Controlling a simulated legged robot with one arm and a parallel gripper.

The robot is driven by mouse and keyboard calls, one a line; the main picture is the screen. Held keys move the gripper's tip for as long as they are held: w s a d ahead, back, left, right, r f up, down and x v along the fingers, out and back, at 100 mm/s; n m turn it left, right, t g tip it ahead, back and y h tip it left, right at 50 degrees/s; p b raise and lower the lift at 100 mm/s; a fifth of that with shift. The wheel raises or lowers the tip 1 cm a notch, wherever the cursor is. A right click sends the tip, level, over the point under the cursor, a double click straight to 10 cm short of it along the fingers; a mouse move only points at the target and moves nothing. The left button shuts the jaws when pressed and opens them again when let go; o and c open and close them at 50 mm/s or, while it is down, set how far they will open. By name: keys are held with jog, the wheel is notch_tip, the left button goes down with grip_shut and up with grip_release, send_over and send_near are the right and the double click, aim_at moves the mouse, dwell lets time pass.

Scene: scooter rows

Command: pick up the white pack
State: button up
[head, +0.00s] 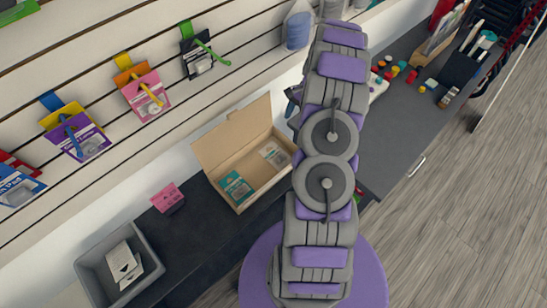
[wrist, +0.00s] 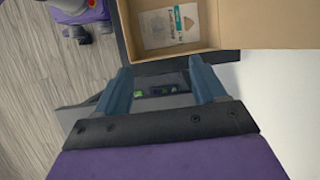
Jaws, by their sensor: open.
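An open cardboard box (head: 227,160) on the dark counter holds a whitish pack (head: 275,156) at its right end and a teal pack (head: 236,187) at its left end. In the wrist view, a pale pack with teal edging (wrist: 170,28) lies flat in the cardboard box (wrist: 268,22). More white packs (head: 122,263) lie in a grey bin at the lower left. My gripper (wrist: 160,70) is open and empty, its two fingers short of the box edge. In the head view my arm hides most of the gripper.
A grey bin (head: 152,254) and a pink box (head: 167,198) stand on the dark counter (head: 208,237). Packs hang from the slatted wall (head: 232,22) behind. Small coloured jars (head: 394,71) and a dark holder with tools (head: 458,69) are at the right. Wooden floor (head: 460,210) is clear.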

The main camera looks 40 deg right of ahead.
jog(key=b, duration=0.2)
send_over(281, 155)
jog(key=d, duration=0.3)
jog(key=f, duration=1.1)
jog(key=shift+w+a, duration=0.15)
jog(key=shift+w, duration=0.1)
jog(key=shift+a+f, duration=0.4)
jog(key=shift+f, duration=0.1)
jog(key=x, duration=0.3)
jog(key=shift+s+a+f+b, duration=0.15)
jog(key=shift+s+f+b, duration=0.1)
jog(key=shift+b, duration=0.15)
jog(key=shift+w+f, duration=0.1)
jog(key=shift+f, duration=0.25)
jog(key=shift+c, duration=0.3)
jog(key=c, duration=1.1)
jog(key=shift+r, duration=0.1)
notch_tip(281, 155, up, 10)
jog(key=p, duration=0.1)
jog(key=shift+p, duration=0.3)
